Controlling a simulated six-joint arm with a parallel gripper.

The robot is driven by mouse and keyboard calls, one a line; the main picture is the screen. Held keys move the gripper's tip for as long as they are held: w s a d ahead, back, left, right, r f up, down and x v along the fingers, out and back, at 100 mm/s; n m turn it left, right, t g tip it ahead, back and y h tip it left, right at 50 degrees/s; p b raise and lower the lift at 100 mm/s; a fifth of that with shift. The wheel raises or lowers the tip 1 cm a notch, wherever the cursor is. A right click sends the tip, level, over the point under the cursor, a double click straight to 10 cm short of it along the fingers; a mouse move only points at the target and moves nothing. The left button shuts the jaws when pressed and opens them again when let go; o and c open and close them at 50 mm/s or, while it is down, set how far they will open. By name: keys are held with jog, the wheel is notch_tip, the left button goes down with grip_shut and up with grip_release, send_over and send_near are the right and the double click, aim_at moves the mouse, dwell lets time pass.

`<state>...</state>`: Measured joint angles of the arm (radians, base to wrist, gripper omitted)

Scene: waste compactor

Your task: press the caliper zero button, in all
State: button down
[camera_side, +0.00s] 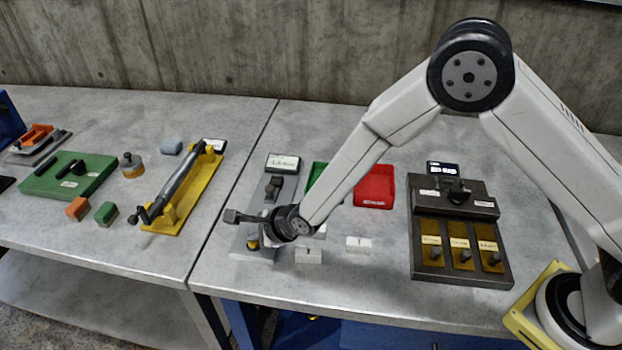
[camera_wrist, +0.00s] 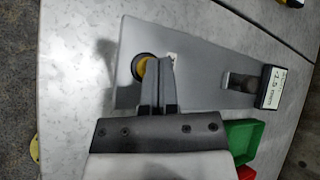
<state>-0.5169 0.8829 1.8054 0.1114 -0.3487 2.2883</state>
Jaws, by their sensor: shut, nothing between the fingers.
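The caliper station is a grey plate (camera_side: 240,240) with a small display (camera_side: 283,163) at its far end; the plate also shows in the wrist view (camera_wrist: 205,65). A dark slider block (camera_side: 273,187) sits near the display. My gripper (camera_side: 231,216) is shut and empty above the plate. In the wrist view its fingertips (camera_wrist: 161,62) appear just right of the button; I cannot tell the height gap.
Green (camera_wrist: 247,135) and red (camera_side: 374,187) bins stand to the right, with white blocks (camera_side: 308,256) in front. A dark control box (camera_side: 455,196) is farther right. A yellow fixture with a grey bar (camera_side: 183,190) is on the left table, beyond the seam.

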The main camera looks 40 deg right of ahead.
jog(key=shift+f, duration=0.15)
dwell(0.3)
jog(key=shift+r, duration=0.9)
jog(key=shift+r, duration=0.1)
jog(key=shift+r, duration=2.45)
jog(key=s+d+r+n+g+h, duration=0.1)
jog(key=s+d+r+n, duration=0.1)
jog(key=s+d+n, duration=0.45)
jog(key=s+d+r+n+g+h, duration=0.15)
jog(key=d+n, duration=0.25)
jog(key=d, duration=0.6)
jog(key=s+d+r+n+g+h, duration=0.1)
jog(key=s+d+n+g, duration=0.2)
jog(key=s+d+n, duration=0.8)
jog(key=shift+s+h, duration=0.35)
jog(key=shift+s, duration=0.85)
